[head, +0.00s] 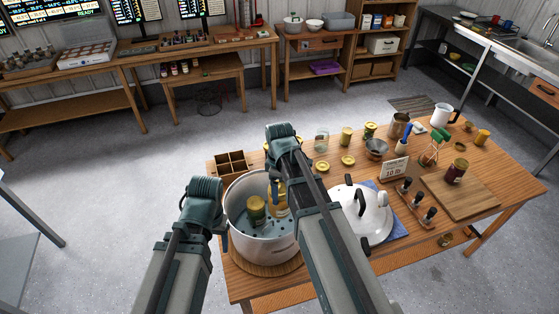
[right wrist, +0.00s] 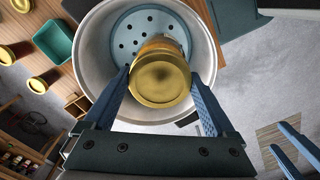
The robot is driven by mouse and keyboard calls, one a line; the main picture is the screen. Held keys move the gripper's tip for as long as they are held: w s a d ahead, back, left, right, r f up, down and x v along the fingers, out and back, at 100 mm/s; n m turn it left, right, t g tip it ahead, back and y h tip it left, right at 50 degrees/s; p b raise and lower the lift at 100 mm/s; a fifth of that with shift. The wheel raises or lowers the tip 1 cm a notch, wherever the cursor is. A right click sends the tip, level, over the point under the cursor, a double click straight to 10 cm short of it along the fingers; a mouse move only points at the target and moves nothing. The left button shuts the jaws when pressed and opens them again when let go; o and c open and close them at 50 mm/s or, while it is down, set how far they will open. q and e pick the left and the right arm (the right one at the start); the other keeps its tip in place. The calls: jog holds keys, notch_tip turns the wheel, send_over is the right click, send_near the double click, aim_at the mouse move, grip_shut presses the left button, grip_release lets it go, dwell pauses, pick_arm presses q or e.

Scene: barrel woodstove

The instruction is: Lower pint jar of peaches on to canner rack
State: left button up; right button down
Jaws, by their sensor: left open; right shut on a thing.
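The canner (head: 237,243) is a large pale pot on the near left of the table. Its perforated rack shows in the right wrist view (right wrist: 127,42). In the head view the amber jar (head: 281,206) is partly hidden by my right arm. The height of the held jar's base over the rack is hidden. My left gripper (right wrist: 277,138) is open and empty beside the pot.
A white domed lid (head: 368,212) lies on a blue cloth right of the pot. A divided wooden box (head: 231,162) stands behind it. Several jars, lids and a sign (head: 394,170) stand farther back. A cutting board (head: 470,197) lies at right.

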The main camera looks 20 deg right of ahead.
aim_at(279, 220)
jog(key=shift+m, duration=0.5)
notch_tip(279, 220, up, 5)
jog(key=p, duration=0.3)
pick_arm(q)
notch_tip(279, 220, up, 5)
jog(key=shift+r, duration=0.1)
jog(key=shift+f, duration=0.2)
notch_tip(279, 220, down, 23)
jog(key=b, duration=2.2)
jog(key=shift+b, duration=0.35)
pick_arm(e)
notch_tip(279, 220, down, 23)
pick_arm(q)
jog(key=shift+f+b, duration=0.95)
jog(key=shift+b, duration=0.05)
pick_arm(e)
jog(key=shift+f, duration=1)
pick_arm(q)
jog(key=shift+r, duration=0.1)
pick_arm(e)
grip_release()
